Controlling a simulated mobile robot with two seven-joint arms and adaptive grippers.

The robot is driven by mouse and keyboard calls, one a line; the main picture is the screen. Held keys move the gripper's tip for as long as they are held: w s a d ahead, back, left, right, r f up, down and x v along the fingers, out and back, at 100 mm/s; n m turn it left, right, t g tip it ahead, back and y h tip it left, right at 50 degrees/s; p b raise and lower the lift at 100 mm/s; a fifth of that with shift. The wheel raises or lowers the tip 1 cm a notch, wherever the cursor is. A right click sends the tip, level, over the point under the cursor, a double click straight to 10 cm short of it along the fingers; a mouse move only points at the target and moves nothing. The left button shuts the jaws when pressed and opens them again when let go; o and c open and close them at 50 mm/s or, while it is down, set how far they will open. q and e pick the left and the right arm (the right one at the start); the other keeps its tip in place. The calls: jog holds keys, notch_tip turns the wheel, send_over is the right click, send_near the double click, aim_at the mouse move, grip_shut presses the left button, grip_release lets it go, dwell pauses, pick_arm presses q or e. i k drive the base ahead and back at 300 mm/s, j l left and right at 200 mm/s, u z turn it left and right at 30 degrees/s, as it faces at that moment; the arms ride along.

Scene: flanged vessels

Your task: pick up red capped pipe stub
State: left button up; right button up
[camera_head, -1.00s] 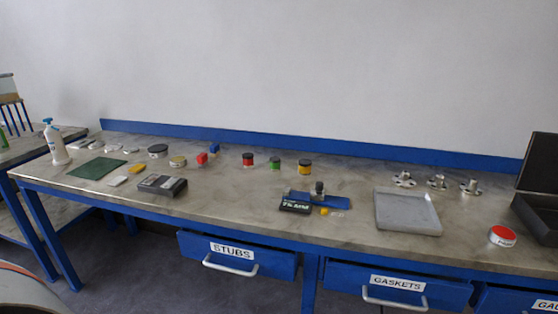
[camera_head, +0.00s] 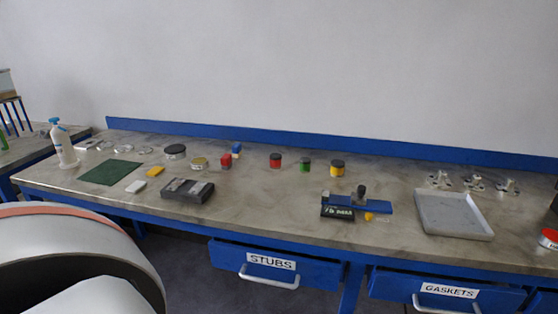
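A short red cylinder with a dark top (camera_head: 275,160), which looks like the red capped pipe stub, stands upright toward the back middle of the bench. A similar green one (camera_head: 305,165) and a yellow one (camera_head: 337,168) stand to its right. Nothing covers the red one. Neither of my grippers shows in the head view.
The grey workbench (camera_head: 260,205) has a blue back rail. A dark box (camera_head: 187,190), a blue fixture (camera_head: 365,204) and a grey tray (camera_head: 453,214) lie nearer. Bench in front of the stub is clear.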

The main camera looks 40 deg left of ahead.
aim_at(274, 159)
jog(key=k+j, duration=0.1)
jog(key=j, duration=0.3)
jog(key=j+z, duration=0.1)
jog(key=j, duration=0.25)
jog(key=k+j, duration=0.15)
jog(key=j, duration=0.25)
jog(key=k+j+z, duration=0.15)
jog(key=j, duration=0.6)
jog(key=k+z, duration=0.05)
